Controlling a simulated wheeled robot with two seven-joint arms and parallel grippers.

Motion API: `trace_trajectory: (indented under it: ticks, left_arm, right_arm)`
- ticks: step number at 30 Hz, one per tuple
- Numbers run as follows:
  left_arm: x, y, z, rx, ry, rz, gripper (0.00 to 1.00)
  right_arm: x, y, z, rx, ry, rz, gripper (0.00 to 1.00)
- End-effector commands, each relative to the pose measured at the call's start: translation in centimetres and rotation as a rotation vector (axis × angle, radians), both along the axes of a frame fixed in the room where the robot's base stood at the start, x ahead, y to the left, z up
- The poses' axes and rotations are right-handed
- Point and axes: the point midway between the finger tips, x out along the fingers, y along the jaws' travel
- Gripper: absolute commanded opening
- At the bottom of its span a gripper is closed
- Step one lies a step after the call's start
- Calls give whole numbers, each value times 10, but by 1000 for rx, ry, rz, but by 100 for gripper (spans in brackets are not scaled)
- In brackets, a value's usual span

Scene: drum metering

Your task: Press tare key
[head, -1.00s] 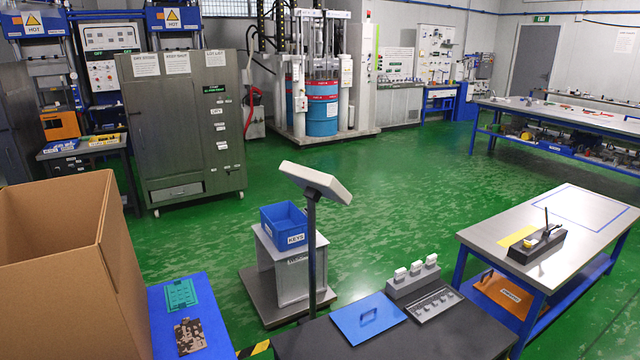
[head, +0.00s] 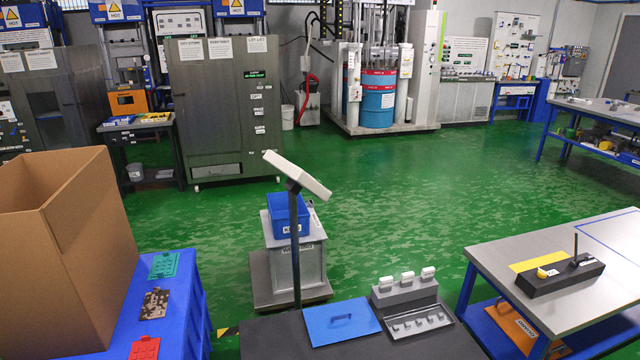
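The scale's indicator head (head: 297,175) is a pale box tilted on top of a dark post (head: 295,245). I see its back and edge, so the tare key and display are hidden. The post rises beside the floor scale platform (head: 262,285). A grey box (head: 311,265) stands on the platform, with a blue bin (head: 287,214) on top of it. Neither of my grippers is in view.
A dark table (head: 265,337) in front holds a blue plate (head: 341,322) and a grey rack (head: 405,292) with white-topped pieces. A cardboard box (head: 85,240) and blue table (head: 192,290) are at left, a steel-topped bench (head: 520,255) at right. Green floor (head: 400,190) beyond is open.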

Motion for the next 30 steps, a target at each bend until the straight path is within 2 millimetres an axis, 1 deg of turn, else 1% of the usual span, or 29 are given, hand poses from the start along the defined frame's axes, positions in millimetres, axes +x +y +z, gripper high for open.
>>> trace_trajectory:
  ticks: [5, 6, 11, 12, 24, 30]
  left_arm:
    - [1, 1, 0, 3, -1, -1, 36]
    - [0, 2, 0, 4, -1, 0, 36]
    - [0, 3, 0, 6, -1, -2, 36]
    - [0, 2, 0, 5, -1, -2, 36]
    - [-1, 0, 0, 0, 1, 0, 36]
    - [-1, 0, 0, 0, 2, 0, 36]
  right_arm:
    - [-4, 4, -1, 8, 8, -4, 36]
    - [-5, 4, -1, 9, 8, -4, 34]
    - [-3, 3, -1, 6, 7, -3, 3]
    - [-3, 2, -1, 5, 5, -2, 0]
    - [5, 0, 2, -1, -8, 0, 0]
    - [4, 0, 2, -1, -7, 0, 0]
